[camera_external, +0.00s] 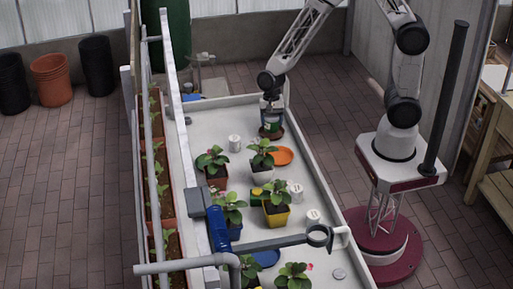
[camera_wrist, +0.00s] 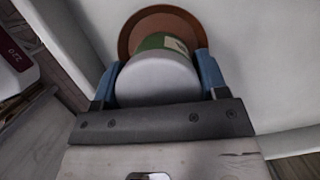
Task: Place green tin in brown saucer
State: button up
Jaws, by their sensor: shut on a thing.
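My gripper (camera_external: 270,100) is at the far end of the white table, pointing down. In the wrist view its blue fingers (camera_wrist: 158,82) are shut on the green tin (camera_wrist: 150,42), which has a pale grey end facing the camera and a green label. The tin also shows under the gripper in the external view (camera_external: 271,115). The brown saucer (camera_wrist: 128,38) lies directly beyond the tin, and its rim shows around the tin's far end. In the external view the saucer (camera_external: 271,134) is below the tin. I cannot tell whether the tin touches the saucer.
An orange saucer (camera_external: 282,156) lies close to the brown one. A white can (camera_external: 235,143) stands to the left. Several potted plants (camera_external: 262,160) and more white cans stand nearer on the table (camera_external: 205,125). A raised table edge runs close by on the right.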

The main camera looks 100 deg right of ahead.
jog(key=shift+f, duration=1)
jog(key=shift+f, duration=0.15)
jog(key=o, duration=1.1)
jog(key=shift+c, duration=0.2)
jog(key=v, duration=1.2)
